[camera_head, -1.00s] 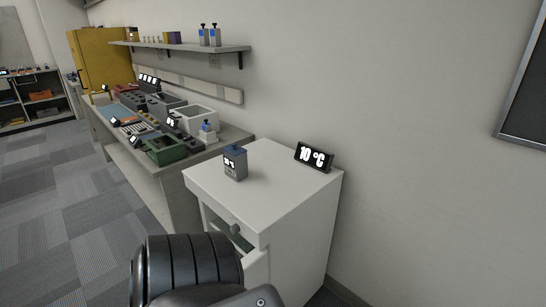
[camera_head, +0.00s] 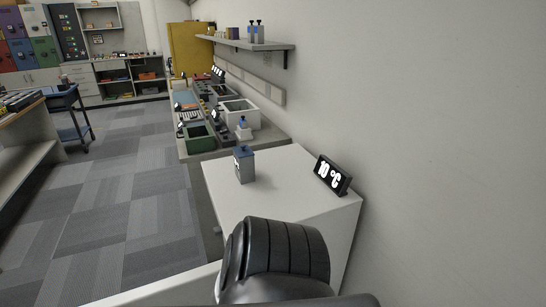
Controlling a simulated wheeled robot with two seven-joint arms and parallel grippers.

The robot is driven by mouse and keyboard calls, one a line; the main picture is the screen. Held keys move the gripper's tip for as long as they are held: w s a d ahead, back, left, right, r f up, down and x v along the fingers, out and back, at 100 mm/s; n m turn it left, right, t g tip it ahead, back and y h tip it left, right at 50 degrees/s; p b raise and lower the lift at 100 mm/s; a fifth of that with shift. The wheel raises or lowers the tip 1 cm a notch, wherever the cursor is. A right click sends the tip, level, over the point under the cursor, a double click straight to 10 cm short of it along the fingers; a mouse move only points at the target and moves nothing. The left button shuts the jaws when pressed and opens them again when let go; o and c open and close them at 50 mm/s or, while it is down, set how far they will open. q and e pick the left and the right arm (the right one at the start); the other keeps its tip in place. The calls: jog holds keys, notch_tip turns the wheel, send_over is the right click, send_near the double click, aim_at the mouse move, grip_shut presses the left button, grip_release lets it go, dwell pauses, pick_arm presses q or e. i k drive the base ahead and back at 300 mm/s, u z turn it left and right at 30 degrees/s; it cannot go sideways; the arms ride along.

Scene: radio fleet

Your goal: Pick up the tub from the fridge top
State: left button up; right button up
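The tub (camera_head: 244,166) is a small grey box with a blue-grey lid and a dark label on its side. It stands upright on the white fridge top (camera_head: 290,185), towards the back left. A black display (camera_head: 332,175) reading 10 °C stands at the right side of the fridge top. A black, ribbed link of my arm fills the bottom middle and covers the front of the fridge. Neither of my grippers is in view. Nothing touches the tub.
A bench (camera_head: 205,154) with green and white bins (camera_head: 240,113) stands behind the fridge, under a wall shelf (camera_head: 250,43). The wall closes off the right. A pale panel (camera_head: 165,285), perhaps the fridge door, extends lower left. Carpet (camera_head: 110,190) is open at left.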

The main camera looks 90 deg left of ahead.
aim_at(245, 167)
jog(key=u, duration=1.75)
